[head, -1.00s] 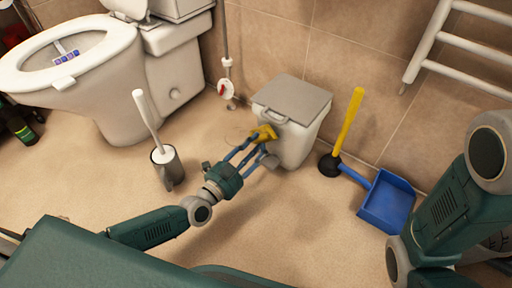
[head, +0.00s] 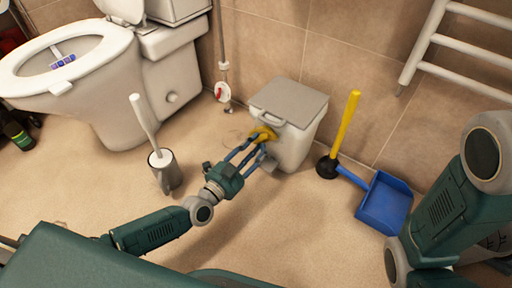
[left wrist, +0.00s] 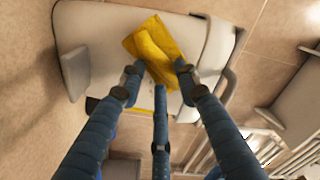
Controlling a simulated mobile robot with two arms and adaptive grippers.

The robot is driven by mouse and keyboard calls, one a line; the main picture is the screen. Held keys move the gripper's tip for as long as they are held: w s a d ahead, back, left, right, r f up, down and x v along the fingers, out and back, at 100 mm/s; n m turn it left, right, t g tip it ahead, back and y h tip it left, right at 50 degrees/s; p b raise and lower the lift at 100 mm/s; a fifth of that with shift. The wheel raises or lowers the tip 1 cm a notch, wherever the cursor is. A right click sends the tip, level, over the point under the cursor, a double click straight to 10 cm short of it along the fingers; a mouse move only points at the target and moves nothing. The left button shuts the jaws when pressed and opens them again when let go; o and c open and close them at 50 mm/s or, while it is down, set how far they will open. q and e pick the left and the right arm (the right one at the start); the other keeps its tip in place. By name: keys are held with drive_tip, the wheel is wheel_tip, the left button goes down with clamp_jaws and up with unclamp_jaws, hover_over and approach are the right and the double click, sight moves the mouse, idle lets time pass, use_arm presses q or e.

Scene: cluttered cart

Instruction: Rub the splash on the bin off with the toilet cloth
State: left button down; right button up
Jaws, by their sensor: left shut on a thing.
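The bin (head: 297,145) is light grey with a darker grey lid and stands upright on the floor against the tiled wall. It also shows in the left wrist view (left wrist: 196,47). The yellow toilet cloth (left wrist: 153,47) is bunched in the fingers of my left gripper (head: 262,146) and lies against the bin's left front face, below the lid. The cloth shows in the head view (head: 263,133) too. My left gripper is shut on it. I cannot make out the splash in either view; cloth and fingers cover part of that face. My right arm stands at the right, its gripper out of view.
A toilet brush in its grey holder (head: 164,172) stands left of my left forearm. The toilet (head: 120,100) is at the back left. Right of the bin are a plunger (head: 344,128) and a blue dustpan (head: 385,203). Floor in front is clear.

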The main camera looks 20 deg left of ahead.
use_arm(q)
drive_tip(key=shift+w+d, duration=0.1)
